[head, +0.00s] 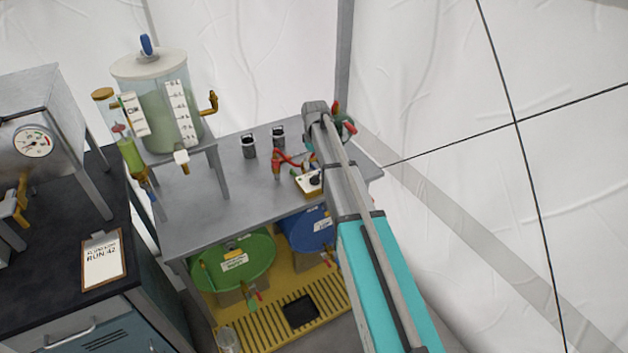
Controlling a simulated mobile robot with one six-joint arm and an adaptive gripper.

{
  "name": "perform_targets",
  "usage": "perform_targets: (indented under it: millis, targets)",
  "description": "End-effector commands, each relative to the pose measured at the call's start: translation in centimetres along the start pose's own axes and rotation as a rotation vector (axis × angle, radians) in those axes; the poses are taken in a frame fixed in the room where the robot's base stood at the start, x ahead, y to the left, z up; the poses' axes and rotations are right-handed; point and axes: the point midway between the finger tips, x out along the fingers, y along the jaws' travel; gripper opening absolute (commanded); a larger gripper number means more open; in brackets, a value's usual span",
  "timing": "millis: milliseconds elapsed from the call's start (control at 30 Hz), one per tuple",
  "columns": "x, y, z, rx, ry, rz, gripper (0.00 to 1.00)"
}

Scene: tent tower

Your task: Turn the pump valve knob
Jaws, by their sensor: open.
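No part in the head view can be clearly told as the pump valve knob. A small pale box with a dark round knob (315,180) on top stands on the grey bench (220,205), just left of my arm. Red-handled fittings with a red hose (289,158) stand beside it. Another fitting with red and green parts (346,123) shows behind my arm's far end. My arm reaches from the lower right over the bench's right part. My gripper is hidden behind the arm, so its fingers and any contact do not show.
A clear tank (158,125) of green liquid stands on the bench's left. Two dark cylinders (249,147) (279,136) stand at the back. Green (215,277) and blue (300,238) drums lie below. A dark cabinet with a clipboard (103,262) stands left. White tent walls close the right side.

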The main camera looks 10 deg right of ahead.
Motion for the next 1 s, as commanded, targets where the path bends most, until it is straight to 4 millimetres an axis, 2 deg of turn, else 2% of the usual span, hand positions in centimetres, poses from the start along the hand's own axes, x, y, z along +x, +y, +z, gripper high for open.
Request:
perform_targets:
  millis: [33, 600, 1000]
  targets:
    - [0.8, 0.0, 0.0, 0.000, 0.000, 0.000, 1.00]
    - [5.0, -0.1, -0.1, -0.001, 0.000, 0.000, 1.00]
    - [6.7, -0.1, -0.1, -0.001, 0.000, 0.000, 1.00]
